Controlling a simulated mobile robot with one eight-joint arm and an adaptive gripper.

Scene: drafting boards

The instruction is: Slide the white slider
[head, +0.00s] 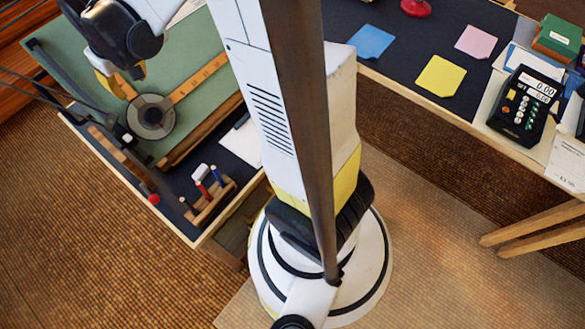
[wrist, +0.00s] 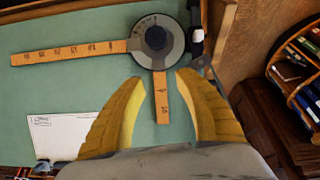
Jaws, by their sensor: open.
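A small white piece, which looks like the white slider (head: 128,138), sits on a dark bar beside the round grey-and-black drafting head (head: 151,116). In the wrist view, the white slider (wrist: 197,36) shows at the right of the drafting head (wrist: 156,40). Two orange rulers (wrist: 70,53) join the head at right angles. My gripper (wrist: 160,82) is open and empty, its yellow fingers on either side of the shorter ruler in the picture. In the head view, my gripper (head: 121,84) is above the green board, close to the drafting head, partly hidden by the wrist.
The green board (head: 80,55) is tilted. A pen rack (head: 210,200) and a red knob (head: 154,198) are near its lower edge. A dark table at the right holds coloured notes (head: 440,75) and a calculator (head: 523,105). A white paper (wrist: 68,135) lies on the board.

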